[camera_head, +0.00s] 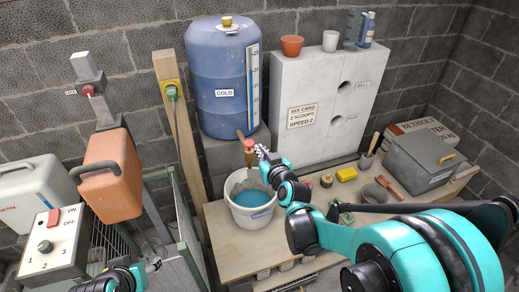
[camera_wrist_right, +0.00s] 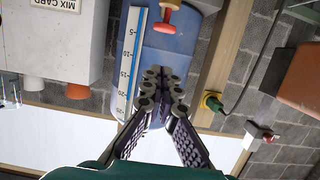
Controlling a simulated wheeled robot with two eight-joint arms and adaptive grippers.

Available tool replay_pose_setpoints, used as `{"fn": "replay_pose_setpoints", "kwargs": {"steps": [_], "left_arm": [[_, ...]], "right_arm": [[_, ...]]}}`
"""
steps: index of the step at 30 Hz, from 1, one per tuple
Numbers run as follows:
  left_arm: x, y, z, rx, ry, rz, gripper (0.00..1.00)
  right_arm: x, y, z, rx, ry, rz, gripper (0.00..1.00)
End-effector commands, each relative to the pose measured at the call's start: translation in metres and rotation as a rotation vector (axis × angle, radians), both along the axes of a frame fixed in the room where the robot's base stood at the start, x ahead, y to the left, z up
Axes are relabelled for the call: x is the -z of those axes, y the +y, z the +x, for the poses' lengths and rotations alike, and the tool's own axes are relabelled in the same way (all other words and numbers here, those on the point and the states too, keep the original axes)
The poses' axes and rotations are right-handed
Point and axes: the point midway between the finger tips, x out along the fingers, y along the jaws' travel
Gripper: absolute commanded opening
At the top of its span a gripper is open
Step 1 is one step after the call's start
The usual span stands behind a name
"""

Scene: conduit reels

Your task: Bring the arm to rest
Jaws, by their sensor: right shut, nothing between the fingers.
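My right arm (camera_head: 390,250) reaches in from the lower right over the bench. Its gripper (camera_head: 262,152) is raised above the white bucket, just right of a red-topped tap (camera_head: 249,146) below the blue barrel (camera_head: 224,85). In the right wrist view the fingers (camera_wrist_right: 164,78) are together with nothing between them, in front of the barrel (camera_wrist_right: 165,45), which appears upside down. The tap (camera_wrist_right: 168,18) lies beyond the fingertips, apart from them there. My left gripper (camera_head: 155,264) is low at the left edge area, small and partly hidden, near the switch box (camera_head: 50,242).
A white bucket (camera_head: 250,216) of blue water stands on the wooden bench (camera_head: 225,255). A yellow sponge (camera_head: 346,174), small tools and a grey toolbox (camera_head: 420,160) are to the right.

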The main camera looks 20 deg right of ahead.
Motion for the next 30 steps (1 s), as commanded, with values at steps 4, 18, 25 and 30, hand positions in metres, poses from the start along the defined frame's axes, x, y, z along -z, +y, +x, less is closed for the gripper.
{"fn": "replay_pose_setpoints", "kwargs": {"steps": [4,18,25,30], "left_arm": [[0.0,0.0,0.0,0.0,0.0,0.0,0.53],[0.002,0.0,0.0,0.0,0.0,0.0,0.53],[0.014,0.0,0.0,0.0,0.0,0.0,0.53],[0.025,0.0,0.0,0.0,0.0,0.0,0.53]], "right_arm": [[0.0,0.0,0.0,0.0,0.0,0.0,0.0],[0.001,0.004,-0.005,-0.009,0.019,0.003,0.0],[0.016,0.032,-0.066,-0.067,0.212,0.012,0.0],[0.042,0.043,-0.14,-0.069,0.42,0.011,0.0]]}}
